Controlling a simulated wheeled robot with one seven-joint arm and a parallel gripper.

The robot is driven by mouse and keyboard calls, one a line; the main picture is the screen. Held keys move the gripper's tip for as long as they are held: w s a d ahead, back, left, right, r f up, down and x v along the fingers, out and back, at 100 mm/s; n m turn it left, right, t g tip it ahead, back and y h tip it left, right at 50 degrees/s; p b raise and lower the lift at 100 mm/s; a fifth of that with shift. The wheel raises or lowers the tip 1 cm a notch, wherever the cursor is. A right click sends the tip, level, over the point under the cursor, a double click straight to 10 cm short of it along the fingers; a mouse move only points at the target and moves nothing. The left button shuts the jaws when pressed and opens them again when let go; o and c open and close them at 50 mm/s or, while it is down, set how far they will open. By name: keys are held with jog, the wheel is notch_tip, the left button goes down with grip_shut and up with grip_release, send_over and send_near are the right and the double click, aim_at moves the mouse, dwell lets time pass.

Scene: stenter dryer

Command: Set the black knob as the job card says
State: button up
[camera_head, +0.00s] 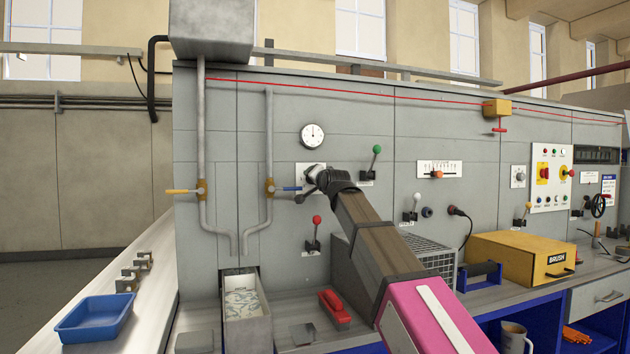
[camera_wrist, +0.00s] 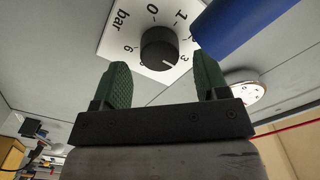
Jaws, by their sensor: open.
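The black knob (camera_wrist: 158,46) sits on a white scale plate (camera_wrist: 118,32) marked "bar" with printed numbers. Its white pointer line aims toward the lower right in the wrist view, near what looks like the 3. My gripper (camera_wrist: 160,62) is open, with its green-padded fingers on either side of the knob's near end; I cannot tell whether they touch it. In the head view my gripper (camera_head: 314,178) is at the panel and mostly hides the knob; the plate's edge (camera_head: 300,170) shows. A white notice with blue parts (camera_head: 608,186) hangs far right; its text is unreadable, so I cannot tell if it is the job card.
A blue valve handle (camera_wrist: 245,25) is close beside the right finger; it also shows in the head view (camera_head: 290,188). A round gauge (camera_head: 312,135) is above the knob. A green-topped lever (camera_head: 375,158) and red-topped lever (camera_head: 315,232) are nearby.

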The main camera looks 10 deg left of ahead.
jog(key=v, duration=0.9)
